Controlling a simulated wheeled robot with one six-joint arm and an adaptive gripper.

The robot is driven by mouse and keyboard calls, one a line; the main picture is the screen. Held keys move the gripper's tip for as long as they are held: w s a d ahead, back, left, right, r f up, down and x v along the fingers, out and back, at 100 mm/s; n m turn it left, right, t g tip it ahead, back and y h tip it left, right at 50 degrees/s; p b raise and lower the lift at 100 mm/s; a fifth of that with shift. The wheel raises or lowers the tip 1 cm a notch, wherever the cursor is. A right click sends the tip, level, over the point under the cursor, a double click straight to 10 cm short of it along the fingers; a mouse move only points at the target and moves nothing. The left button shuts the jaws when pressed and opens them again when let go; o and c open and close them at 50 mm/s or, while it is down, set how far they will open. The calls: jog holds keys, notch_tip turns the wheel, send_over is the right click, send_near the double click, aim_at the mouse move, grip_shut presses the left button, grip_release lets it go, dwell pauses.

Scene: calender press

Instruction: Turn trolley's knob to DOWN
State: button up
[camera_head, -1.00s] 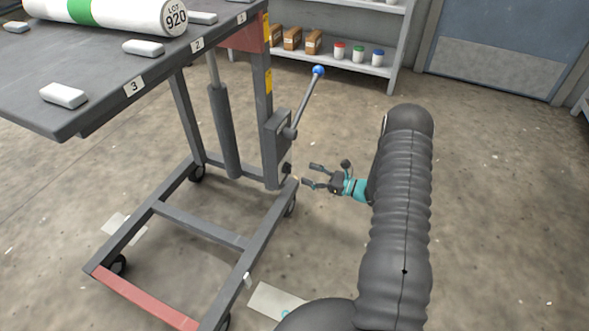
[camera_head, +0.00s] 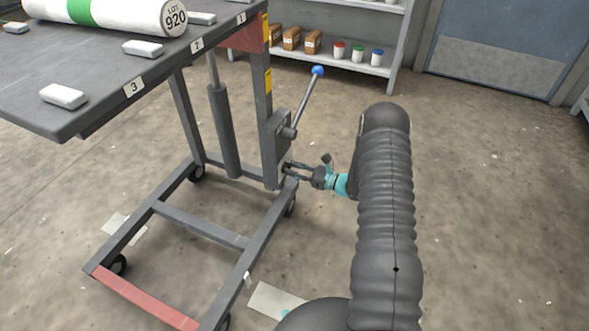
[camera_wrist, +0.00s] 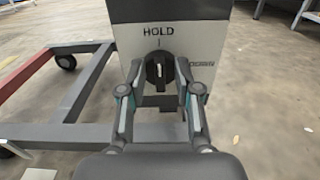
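The trolley (camera_head: 207,238) stands at the left in the head view, with a dark grey column box on its near right post. In the wrist view the knob (camera_wrist: 159,71) is a dark round dial on the light panel (camera_wrist: 185,45) of that box. HOLD is printed above it with a short tick; another label to its right is partly legible and looks like DOWN. The knob's bar looks upright, towards HOLD. My gripper (camera_wrist: 160,78) has its fingers apart on either side of the knob; I cannot tell whether they touch it. In the head view my gripper (camera_head: 291,170) is at the box's lower part.
A lever with a blue ball (camera_head: 317,71) rises from the box above my gripper. The trolley table (camera_head: 100,75) carries a white roll (camera_head: 120,14) and several pale blocks. A shelf (camera_head: 345,65) stands behind. Floor to the right is clear.

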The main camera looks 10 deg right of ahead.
grip_shut()
jog(key=shift+w+a, duration=0.1)
